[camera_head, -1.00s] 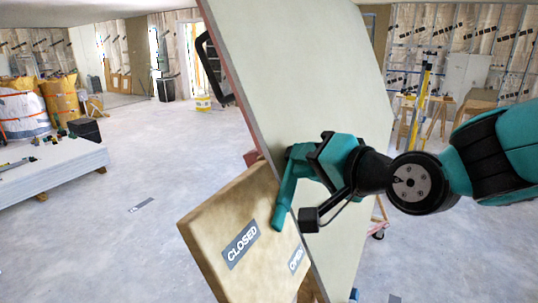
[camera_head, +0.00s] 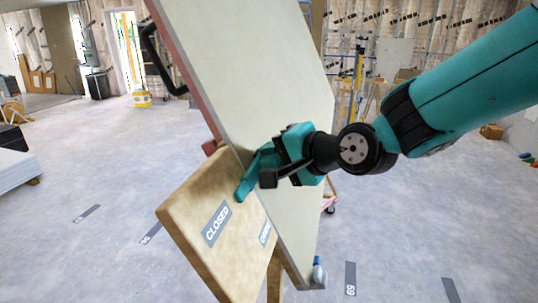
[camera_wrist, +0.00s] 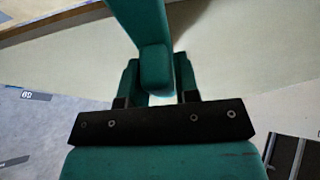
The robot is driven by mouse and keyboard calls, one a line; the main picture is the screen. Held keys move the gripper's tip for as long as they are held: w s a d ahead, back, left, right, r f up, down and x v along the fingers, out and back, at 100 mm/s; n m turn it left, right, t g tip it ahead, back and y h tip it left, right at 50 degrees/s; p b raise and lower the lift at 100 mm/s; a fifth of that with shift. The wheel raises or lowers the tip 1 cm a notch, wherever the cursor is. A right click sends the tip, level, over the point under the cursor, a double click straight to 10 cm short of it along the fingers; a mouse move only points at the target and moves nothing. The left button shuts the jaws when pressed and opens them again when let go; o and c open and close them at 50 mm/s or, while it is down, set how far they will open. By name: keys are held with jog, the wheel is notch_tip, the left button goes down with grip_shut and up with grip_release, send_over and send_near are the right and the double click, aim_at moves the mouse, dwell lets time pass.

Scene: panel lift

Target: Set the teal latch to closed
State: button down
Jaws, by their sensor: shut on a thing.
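The teal latch (camera_head: 246,183) is a bar at the edge of the pale panel (camera_head: 262,85). In the head view it slants down and left over the wooden board (camera_head: 185,205). Its free end lies above and right of the CLOSED label (camera_head: 216,224), nearer to it than to the OPEN label (camera_head: 265,233). My gripper (camera_head: 270,154) is at the latch's upper part. In the wrist view the latch (camera_wrist: 150,45) sits between the two fingers of my gripper (camera_wrist: 157,82), which is shut on it. The exact contact is partly hidden.
The panel leans, with a black handle (camera_head: 160,60) on its far left edge. The floor left of the board is clear.

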jog(key=shift+f, duration=0.1)
jog(key=c, duration=1)
grip_release()
jog(key=shift+o, duration=0.2)
jog(key=shift+d, duration=0.1)
jog(key=b+v, duration=0.5)
jog(key=v, duration=1.2)
jog(key=shift+s, duration=0.2)
